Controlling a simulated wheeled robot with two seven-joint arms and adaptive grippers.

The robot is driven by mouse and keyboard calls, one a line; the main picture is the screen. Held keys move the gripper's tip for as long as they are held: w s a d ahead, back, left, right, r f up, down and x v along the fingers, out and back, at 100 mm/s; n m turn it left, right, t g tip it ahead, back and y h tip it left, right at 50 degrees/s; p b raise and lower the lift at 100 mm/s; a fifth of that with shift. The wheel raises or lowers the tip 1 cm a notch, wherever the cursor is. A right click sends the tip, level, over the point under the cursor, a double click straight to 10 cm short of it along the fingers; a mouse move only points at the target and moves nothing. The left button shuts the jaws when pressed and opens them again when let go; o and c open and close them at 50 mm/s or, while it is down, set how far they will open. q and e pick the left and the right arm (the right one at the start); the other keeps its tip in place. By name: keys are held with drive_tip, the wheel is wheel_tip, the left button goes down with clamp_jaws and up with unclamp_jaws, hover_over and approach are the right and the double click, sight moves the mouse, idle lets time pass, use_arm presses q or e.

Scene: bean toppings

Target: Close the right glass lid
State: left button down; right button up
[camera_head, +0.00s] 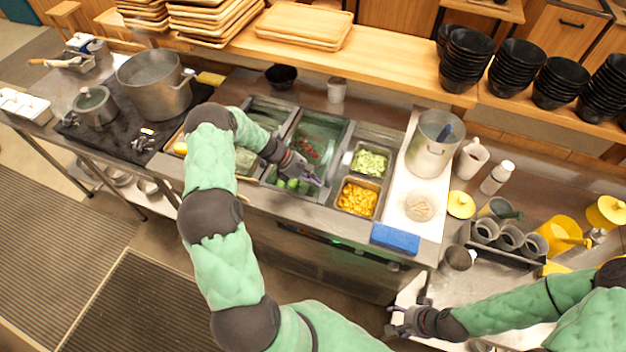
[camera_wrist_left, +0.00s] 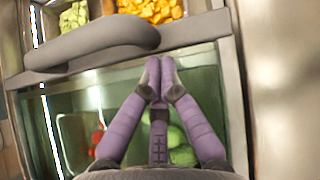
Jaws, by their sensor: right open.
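The right glass lid (camera_head: 322,130) is a greenish pane in a metal frame over the middle of the counter; red and green food shows in that area. The pane also shows in the left wrist view (camera_wrist_left: 205,85). My left gripper (camera_head: 316,181) is over the front right part of this bay. In the left wrist view its purple fingertips (camera_wrist_left: 160,82) are together with nothing visible between them, close to a grey curved bar (camera_wrist_left: 95,45); I cannot tell whether they touch it. My right gripper (camera_head: 402,319) is open and empty at the lower right, away from the lid.
Bins of chopped green topping (camera_head: 370,162) and yellow topping (camera_head: 357,198) sit right of the lid. A white board (camera_head: 431,218) holds a steel pot (camera_head: 433,145), and a blue block (camera_head: 395,238) lies at its front. Stacked black bowls (camera_head: 467,60) stand on the shelf behind.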

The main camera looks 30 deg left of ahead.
use_arm(q)
drive_tip(key=w+d+b, duration=0.1)
drive_tip(key=w+d, duration=0.1)
drive_tip(key=d, duration=0.8)
drive_tip(key=w+d+b, duration=0.1)
drive_tip(key=w+d, duration=0.1)
drive_tip(key=d, duration=0.8)
drive_tip(key=shift+w+d, duration=0.25)
drive_tip(key=shift+w, duration=0.15)
use_arm(e)
wheel_tip(320, 180, down, 2)
drive_tip(key=shift+f, duration=0.1)
use_arm(q)
drive_tip(key=a+f+v, duration=0.2)
drive_tip(key=v, duration=1.1)
drive_tip(key=shift+s, duration=0.35)
use_arm(e)
drive_tip(key=shift+s+a+r, duration=0.15)
drive_tip(key=shift+s+a, duration=0.05)
drive_tip(key=shift+a, duration=0.2)
drive_tip(key=shift+s+a+r, duration=0.15)
drive_tip(key=shift+a, duration=0.25)
use_arm(q)
drive_tip(key=shift+f, duration=0.1)
